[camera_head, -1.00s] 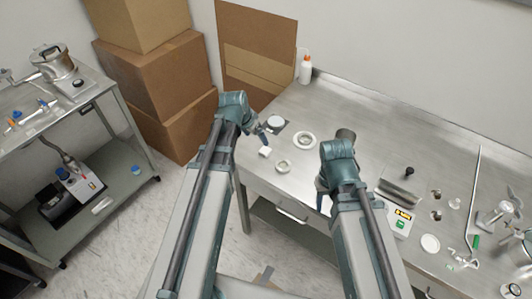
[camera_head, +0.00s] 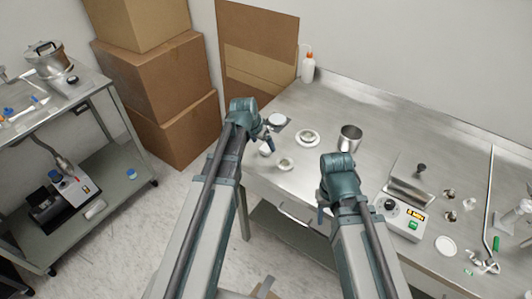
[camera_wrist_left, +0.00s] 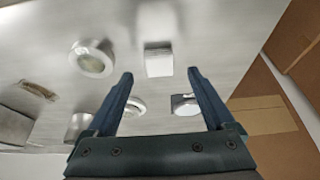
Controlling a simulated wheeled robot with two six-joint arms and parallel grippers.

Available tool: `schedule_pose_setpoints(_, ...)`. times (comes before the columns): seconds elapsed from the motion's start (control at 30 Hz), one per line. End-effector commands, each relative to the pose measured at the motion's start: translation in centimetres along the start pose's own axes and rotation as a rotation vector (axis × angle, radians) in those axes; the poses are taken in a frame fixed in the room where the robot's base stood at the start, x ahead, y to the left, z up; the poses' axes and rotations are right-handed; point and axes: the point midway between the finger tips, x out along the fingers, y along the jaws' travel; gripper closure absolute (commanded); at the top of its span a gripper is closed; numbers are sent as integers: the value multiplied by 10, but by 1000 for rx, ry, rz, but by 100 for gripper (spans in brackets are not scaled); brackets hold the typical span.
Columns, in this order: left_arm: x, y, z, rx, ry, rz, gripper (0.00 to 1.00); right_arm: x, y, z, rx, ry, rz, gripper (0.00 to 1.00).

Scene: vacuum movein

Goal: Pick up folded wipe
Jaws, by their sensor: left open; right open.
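The folded wipe (camera_head: 265,150) is a small white block near the left edge of the steel table. It is partly hidden by my left gripper in the head view. My left gripper (camera_head: 267,138) is just above it, open and empty. In the left wrist view the wipe (camera_wrist_left: 158,60) is a white square lying just beyond the two spread fingertips, centred between them. I cannot tell that they touch it. My right gripper (camera_head: 321,206) is open and empty at the table's front edge.
On the table, a ring-shaped white dish (camera_head: 307,137), a small round dish (camera_head: 286,164) and a metal cup (camera_head: 349,138) stand close to the wipe. A scale with a green button (camera_head: 402,217) is at the right. Cardboard boxes (camera_head: 165,80) stand left of the table.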

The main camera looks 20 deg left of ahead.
Motion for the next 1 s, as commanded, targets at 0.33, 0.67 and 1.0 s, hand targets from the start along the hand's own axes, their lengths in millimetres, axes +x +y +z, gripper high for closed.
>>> schedule_pose_setpoints(0.33, 36, 1, 0, 0, 0, 0, 12, 33, -3, -2, 0, 0, 0, 50)
schedule_pose_setpoints(0.67, 34, 1, -1, 0, 0, 0, 40, 31, -3, -2, 0, 0, 0, 50)
schedule_pose_setpoints(1.0, 34, 1, -1, 0, 0, 0, 100, 31, -3, -2, 0, 0, 0, 50)
